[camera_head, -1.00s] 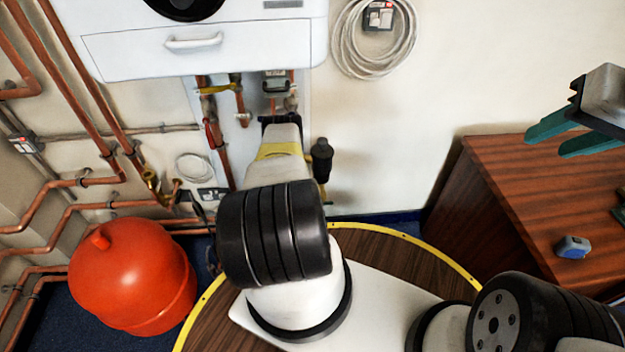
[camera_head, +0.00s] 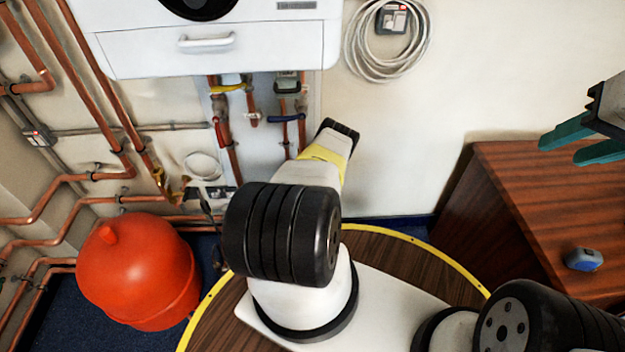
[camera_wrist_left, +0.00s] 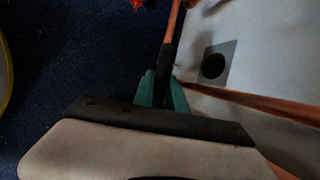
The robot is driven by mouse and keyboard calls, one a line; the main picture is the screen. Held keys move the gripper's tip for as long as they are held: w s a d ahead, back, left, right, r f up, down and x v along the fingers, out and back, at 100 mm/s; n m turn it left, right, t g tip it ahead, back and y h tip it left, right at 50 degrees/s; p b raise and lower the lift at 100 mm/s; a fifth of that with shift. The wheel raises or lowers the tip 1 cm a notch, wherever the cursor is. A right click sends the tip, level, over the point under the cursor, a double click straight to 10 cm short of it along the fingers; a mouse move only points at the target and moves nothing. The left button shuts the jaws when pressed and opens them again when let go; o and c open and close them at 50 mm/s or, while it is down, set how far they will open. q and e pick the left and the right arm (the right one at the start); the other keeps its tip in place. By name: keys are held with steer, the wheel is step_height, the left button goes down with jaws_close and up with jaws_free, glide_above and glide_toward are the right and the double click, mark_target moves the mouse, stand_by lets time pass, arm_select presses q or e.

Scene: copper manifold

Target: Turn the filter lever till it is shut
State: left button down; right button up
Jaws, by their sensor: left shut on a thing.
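My left gripper (camera_wrist_left: 159,88) has its teal fingertips closed at the lower end of a dark, long part (camera_wrist_left: 168,58), in line with a copper pipe. I cannot tell for sure that this part is the filter lever. In the head view my left wrist hides those fingers and what they hold. Under the boiler I see a yellow lever (camera_head: 229,87), a red lever (camera_head: 217,132) and a blue lever (camera_head: 287,118), the blue one lying roughly level. My right gripper (camera_head: 557,151) is open and empty at the right, above the wooden cabinet.
The white boiler (camera_head: 200,40) hangs above the pipes. A red tank (camera_head: 135,270) stands at the lower left beside copper pipes. A wooden cabinet (camera_head: 540,210) with a blue tape measure (camera_head: 584,260) stands at the right.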

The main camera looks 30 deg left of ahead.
arm_select(q)
steer(key=shift+w+r, duration=0.1)
steer(key=shift+w, duration=0.05)
steer(key=c, duration=1.3)
jaws_free()
steer(key=shift+c, duration=0.2)
steer(key=v, duration=0.7)
steer(key=shift+d+r, duration=0.15)
steer(key=shift+r, duration=0.2)
steer(key=shift+d, duration=0.1)
